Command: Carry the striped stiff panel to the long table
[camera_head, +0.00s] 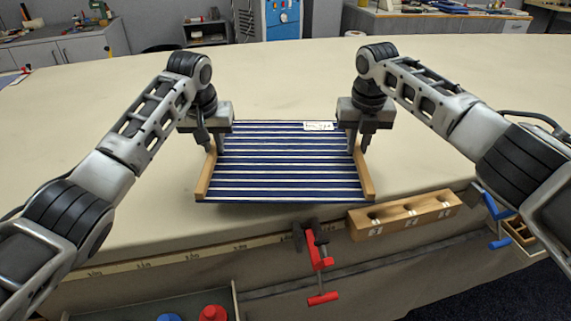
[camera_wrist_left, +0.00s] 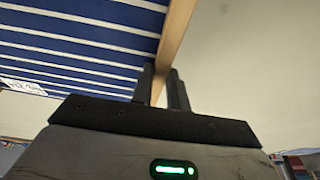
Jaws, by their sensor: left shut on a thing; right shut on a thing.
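The striped stiff panel (camera_head: 285,165) is dark blue with white stripes, with a wooden strip along its left and right sides and a small white label near its far edge. It lies over the near part of the long cloth table (camera_head: 450,85) in the head view. My left gripper (camera_head: 208,145) is shut on the panel's left wooden strip. The left wrist view shows the fingers (camera_wrist_left: 165,88) around that strip, with the stripes (camera_wrist_left: 80,45) beside it. My right gripper (camera_head: 359,147) is shut on the right wooden strip. Whether the panel touches the cloth is unclear.
A wooden block with holes (camera_head: 405,214) is at the table's front edge, right of the panel. A red clamp (camera_head: 318,262) and a blue clamp (camera_head: 492,215) are at the front edge. A measuring strip (camera_head: 180,257) runs along it. The cloth beyond the panel is clear.

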